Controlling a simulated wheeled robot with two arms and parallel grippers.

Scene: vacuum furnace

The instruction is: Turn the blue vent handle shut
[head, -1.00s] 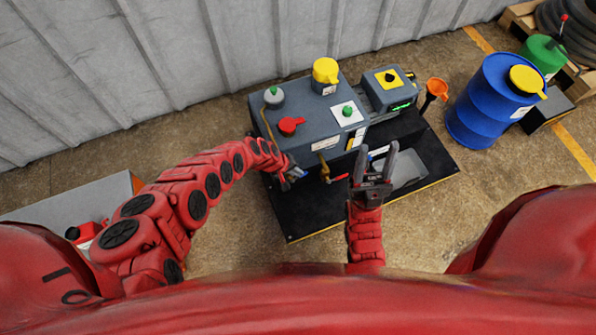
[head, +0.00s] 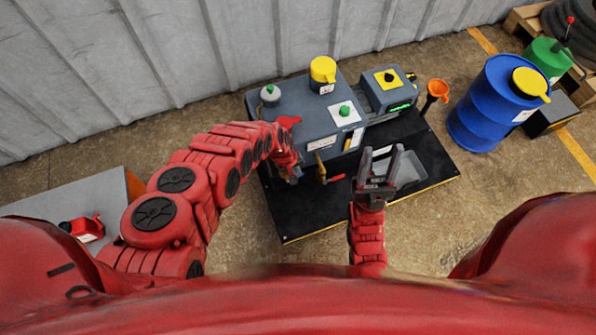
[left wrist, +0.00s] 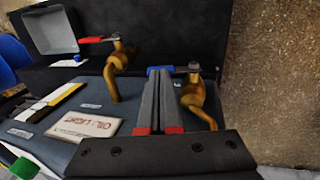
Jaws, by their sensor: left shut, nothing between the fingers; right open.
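The blue vent handle (left wrist: 160,70) shows in the left wrist view, sticking out leftward from a brass valve (left wrist: 197,97) on the furnace unit's side. My left gripper (left wrist: 160,80) is shut and empty. Its fingertips are at the blue handle and overlap it in the picture; I cannot tell whether they touch. In the head view my left gripper (head: 293,178) is at the unit's front left, and my own arm mostly hides the handle there. My right gripper (head: 381,152) is open and empty above the grey tray.
A second brass valve (left wrist: 119,72) with a red handle (left wrist: 97,39) sits beside the blue one. The grey unit (head: 312,113) stands on a black base (head: 300,222). A blue drum (head: 490,105) and an orange funnel (head: 437,90) stand to the right. Floor in front is clear.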

